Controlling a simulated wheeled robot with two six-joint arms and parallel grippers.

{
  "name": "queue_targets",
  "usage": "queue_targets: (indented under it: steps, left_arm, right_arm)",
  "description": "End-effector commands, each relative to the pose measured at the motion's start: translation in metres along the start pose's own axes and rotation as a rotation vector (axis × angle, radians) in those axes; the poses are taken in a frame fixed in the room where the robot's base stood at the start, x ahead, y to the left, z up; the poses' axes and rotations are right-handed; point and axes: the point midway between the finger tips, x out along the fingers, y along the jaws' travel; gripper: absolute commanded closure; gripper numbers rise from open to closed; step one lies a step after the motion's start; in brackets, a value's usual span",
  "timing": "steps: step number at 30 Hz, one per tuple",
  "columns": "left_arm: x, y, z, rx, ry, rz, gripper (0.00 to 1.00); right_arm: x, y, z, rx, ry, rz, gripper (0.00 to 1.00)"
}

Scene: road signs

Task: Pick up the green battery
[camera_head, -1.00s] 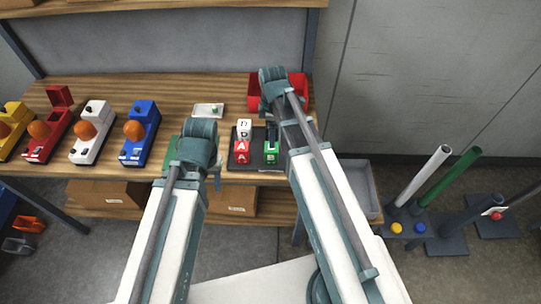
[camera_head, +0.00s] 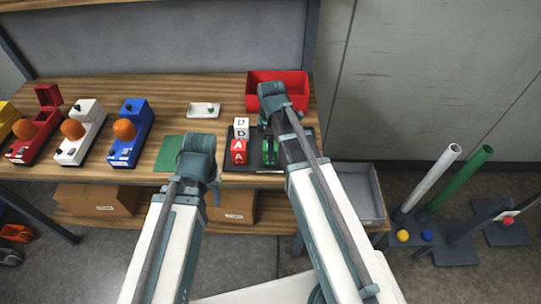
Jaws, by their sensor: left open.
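The green battery (camera_head: 268,152) stands at the right of a dark charger tray (camera_head: 243,164) on the wooden bench, partly hidden by my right arm. Left of it are white blocks marked D (camera_head: 241,129) and red blocks marked A (camera_head: 238,153). My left gripper (camera_head: 215,190) is open and empty at the bench's front edge, left of the tray, seen mostly from behind. My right gripper (camera_head: 271,146) is over or beside the green battery; its fingers are largely hidden, and I cannot tell whether they touch it.
A red bin (camera_head: 292,81) stands behind the tray, and a small white dish (camera_head: 204,109) lies left of it. A green mat (camera_head: 168,153) is beside my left arm. Road lamps (camera_head: 131,135) stand at the left. A grey bin (camera_head: 362,190) and posts are at the right.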

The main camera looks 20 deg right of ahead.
Motion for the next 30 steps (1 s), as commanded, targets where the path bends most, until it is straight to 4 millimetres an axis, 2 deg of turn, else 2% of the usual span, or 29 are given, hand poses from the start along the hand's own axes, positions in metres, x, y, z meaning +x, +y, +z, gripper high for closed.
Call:
queue_targets:
  steps: [1, 7, 17, 30]
  left_arm:
    - [0.012, 0.001, -0.001, 0.000, 0.000, 0.000, 0.50]
    - [0.036, 0.003, -0.002, 0.000, 0.000, 0.000, 0.50]
    - [0.037, 0.004, -0.002, 0.000, 0.000, 0.000, 0.50]
    - [0.037, 0.004, -0.002, 0.000, 0.000, 0.000, 0.50]
  right_arm:
    - [0.012, 0.001, -0.001, 0.000, 0.000, 0.000, 0.22]
    - [0.036, 0.001, -0.002, 0.000, 0.000, 0.000, 0.22]
    - [0.038, 0.001, -0.001, 0.000, 0.000, 0.000, 0.22]
    - [0.038, 0.001, -0.001, 0.000, 0.000, 0.000, 1.00]
